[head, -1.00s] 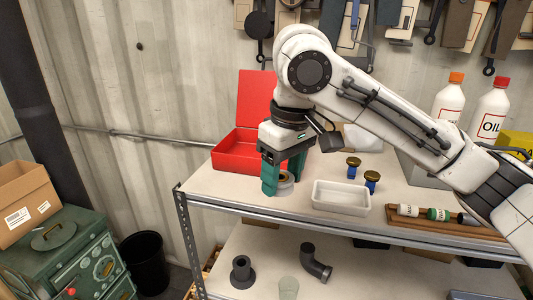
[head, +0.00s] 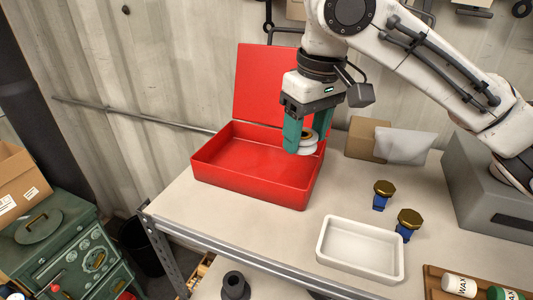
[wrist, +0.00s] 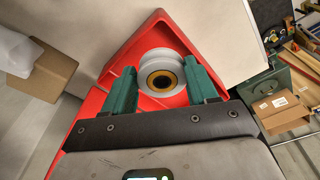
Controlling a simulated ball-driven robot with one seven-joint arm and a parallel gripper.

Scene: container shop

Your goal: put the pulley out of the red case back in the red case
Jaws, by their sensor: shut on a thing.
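The red case (head: 238,183) stands open on the workbench, its lid (head: 262,90) upright at the back. It also shows in the wrist view (wrist: 98,98). My gripper (head: 304,143) has green fingers and is shut on the pulley (head: 309,147), a pale wheel with a brass-coloured hub. In the head view the pulley is held above the right end of the case. In the wrist view the pulley (wrist: 161,61) lies between the fingertips, with the red case behind it. The visible floor of the case is bare; its right end is partly hidden by my gripper.
A white tray (head: 323,243) stands at the bench's front. A cardboard box (head: 361,137) and a pale packet (head: 405,147) are right of the case. Bare bench lies in front of the case.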

